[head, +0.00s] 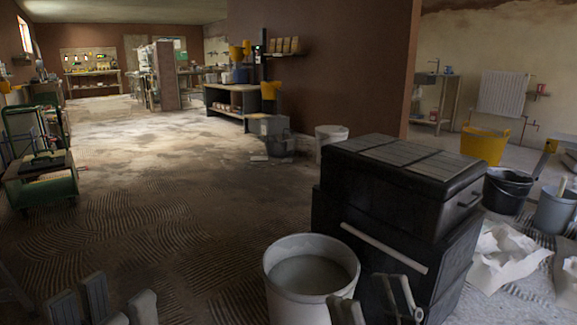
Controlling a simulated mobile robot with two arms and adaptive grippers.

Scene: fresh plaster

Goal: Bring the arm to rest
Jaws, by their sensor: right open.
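My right gripper (375,302) shows at the bottom edge, right of centre. Its two grey fingers stand apart, with nothing seen between them. It appears in front of the black tool chest and just right of the white bucket; I cannot tell whether it touches either. Grey parts of my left gripper (105,303) show at the bottom left, cut off by the picture's edge. I cannot tell whether its jaws are open, and I see no object held there. Most of both arms is out of view.
A white bucket (310,275) of grey material stands before a black tool chest (385,230). A green cart (42,180) stands at left. The ridged floor (160,230) between is clear.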

